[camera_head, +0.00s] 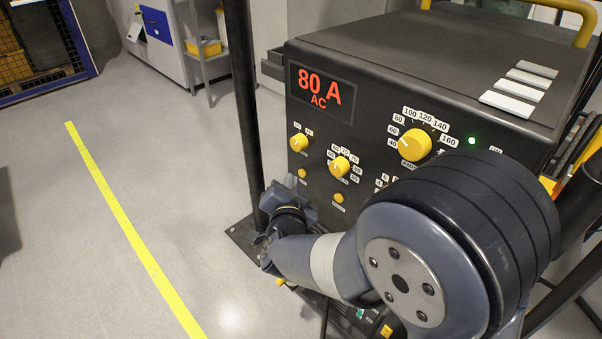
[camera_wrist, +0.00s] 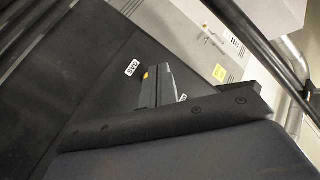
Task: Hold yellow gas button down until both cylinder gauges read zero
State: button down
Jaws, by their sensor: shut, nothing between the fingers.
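The welding machine (camera_head: 380,80) has a dark front panel with a red "80 A AC" display. Small yellow buttons sit below its left knobs, one at the left (camera_head: 302,173) and one lower right (camera_head: 338,198); their labels are too small to read. My gripper (camera_head: 290,190) is close to the lower left of the panel, partly hidden by my arm. In the wrist view my gripper (camera_wrist: 158,85) is shut and empty, its tips beside a small yellow spot (camera_wrist: 145,75) near a label that seems to read "GAS". Contact or pressing cannot be told. No cylinder gauges are visible.
A yellow selector knob (camera_head: 415,145) and a lit green lamp (camera_head: 472,141) are on the panel. A dark upright post (camera_head: 243,100) stands just left of the machine. Open floor with a yellow line (camera_head: 130,225) lies further left.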

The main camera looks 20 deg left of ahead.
jog(key=shift+s+a+p, duration=0.15)
jog(key=shift+s+a, duration=0.25)
jog(key=shift+s, duration=0.35)
jog(key=shift+s+a+p, duration=0.2)
jog(key=shift+s+a, duration=0.15)
jog(key=shift+s, duration=0.4)
jog(key=shift+s+a+p, duration=0.15)
jog(key=shift+s+a, duration=0.25)
jog(key=shift+s, duration=0.35)
jog(key=shift+s+a+p, duration=0.35)
jog(key=shift+s+a, duration=0.1)
jog(key=shift+s, duration=0.4)
jog(key=shift+s+a+p, duration=0.3)
jog(key=shift+s+a, duration=0.15)
jog(key=shift+s, duration=0.4)
jog(key=shift+w, duration=0.15)
